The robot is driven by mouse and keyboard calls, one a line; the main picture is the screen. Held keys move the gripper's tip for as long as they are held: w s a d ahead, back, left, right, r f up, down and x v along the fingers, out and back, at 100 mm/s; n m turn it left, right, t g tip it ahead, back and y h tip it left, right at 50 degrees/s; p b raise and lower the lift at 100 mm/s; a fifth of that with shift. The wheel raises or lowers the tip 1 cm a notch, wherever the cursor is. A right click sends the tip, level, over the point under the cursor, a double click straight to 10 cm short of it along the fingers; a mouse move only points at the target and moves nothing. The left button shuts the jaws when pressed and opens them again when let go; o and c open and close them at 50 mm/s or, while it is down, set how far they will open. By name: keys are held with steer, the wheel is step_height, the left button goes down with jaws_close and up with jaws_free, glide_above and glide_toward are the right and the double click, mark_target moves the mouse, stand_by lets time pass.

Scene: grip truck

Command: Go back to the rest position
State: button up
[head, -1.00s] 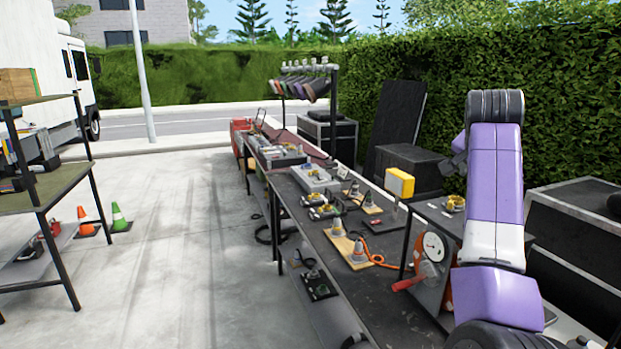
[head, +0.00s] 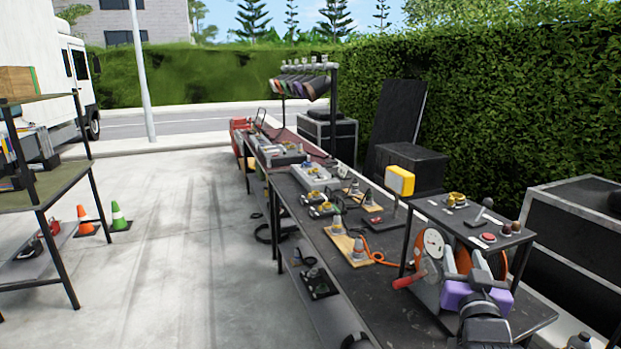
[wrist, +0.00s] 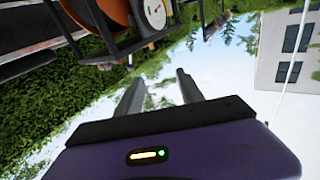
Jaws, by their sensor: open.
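My gripper (wrist: 158,88) shows in the wrist view with its two grey fingers apart. Nothing is between them; sky and hedge show through the gap. In the head view, a purple and black part of my arm (head: 466,294) is low at the right, in front of the orange reel on the workbench. The wrist view is strongly tilted.
The long dark workbench (head: 345,270) carries several gadgets. A raised shelf (head: 462,222) stands at its near end, with a dial (head: 433,243) below. Black cases (head: 577,230) stand at the right. A metal rack (head: 50,190) is at the left. The concrete floor (head: 180,230) between is clear.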

steer(key=s+a+f+n+g+y+b, duration=0.1)
steer(key=s+a+f, duration=0.2)
steer(key=s, duration=1.4)
steer(key=s+a+f+n+g+y+b, duration=0.1)
steer(key=s+a+f, duration=0.3)
steer(key=s, duration=1.3)
steer(key=s+a+f+n+g+y, duration=0.1)
steer(key=s+a+f, duration=0.3)
steer(key=s+f, duration=0.6)
steer(key=s+y, duration=0.1)
steer(key=s, duration=0.7)
steer(key=shift+a+f+n+y+b, duration=0.2)
steer(key=shift+f+n+y+b, duration=0.1)
steer(key=shift+y+b, duration=0.1)
